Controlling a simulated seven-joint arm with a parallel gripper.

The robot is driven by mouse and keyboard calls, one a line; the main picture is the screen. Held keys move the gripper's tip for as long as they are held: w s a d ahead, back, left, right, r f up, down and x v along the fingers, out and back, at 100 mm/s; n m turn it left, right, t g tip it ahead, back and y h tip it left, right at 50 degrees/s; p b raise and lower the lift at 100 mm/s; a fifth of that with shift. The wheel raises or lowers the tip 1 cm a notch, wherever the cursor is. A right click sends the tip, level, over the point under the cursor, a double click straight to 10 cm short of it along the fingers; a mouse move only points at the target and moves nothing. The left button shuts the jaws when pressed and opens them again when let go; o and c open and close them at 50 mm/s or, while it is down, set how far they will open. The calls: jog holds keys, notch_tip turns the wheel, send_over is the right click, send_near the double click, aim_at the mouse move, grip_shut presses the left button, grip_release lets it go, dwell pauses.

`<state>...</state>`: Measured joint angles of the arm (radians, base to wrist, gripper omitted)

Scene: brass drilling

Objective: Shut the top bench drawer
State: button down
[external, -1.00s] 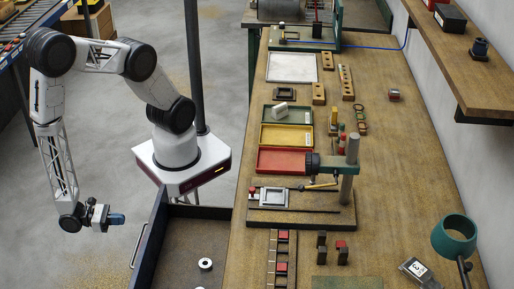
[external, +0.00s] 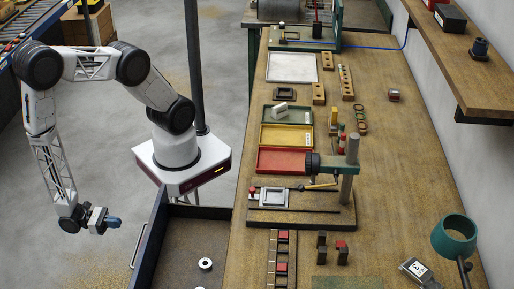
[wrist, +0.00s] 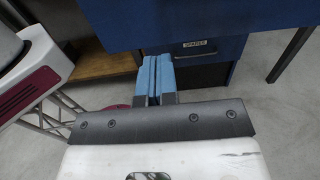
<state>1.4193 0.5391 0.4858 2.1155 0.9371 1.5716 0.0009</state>
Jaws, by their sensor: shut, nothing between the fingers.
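The top bench drawer (external: 150,238) stands pulled out from the bench at the lower middle of the external view, with its dark blue front and handle facing left.
The wooden bench top (external: 400,200) carries a drill stand (external: 345,180), red, yellow and green trays (external: 285,160) and several small blocks. A dark upright post (external: 195,60) stands by my base. The floor left of the drawer is clear.

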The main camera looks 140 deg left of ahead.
jog(key=x, duration=1.3)
jog(key=shift+w, duration=0.15)
jog(key=shift+w+a, duration=0.1)
jog(key=shift+a, duration=0.1)
dwell(0.4)
jog(key=x, duration=2.8)
jog(key=shift+w+a+f, duration=0.1)
jog(key=shift+a+f, duration=0.1)
jog(key=shift+x, duration=0.95)
jog(key=shift+w+r, duration=0.1)
jog(key=shift+w, duration=0.05)
jog(key=shift+d, duration=0.2)
send_over(194, 240)
jog(key=shift+w, duration=0.1)
dwell(0.7)
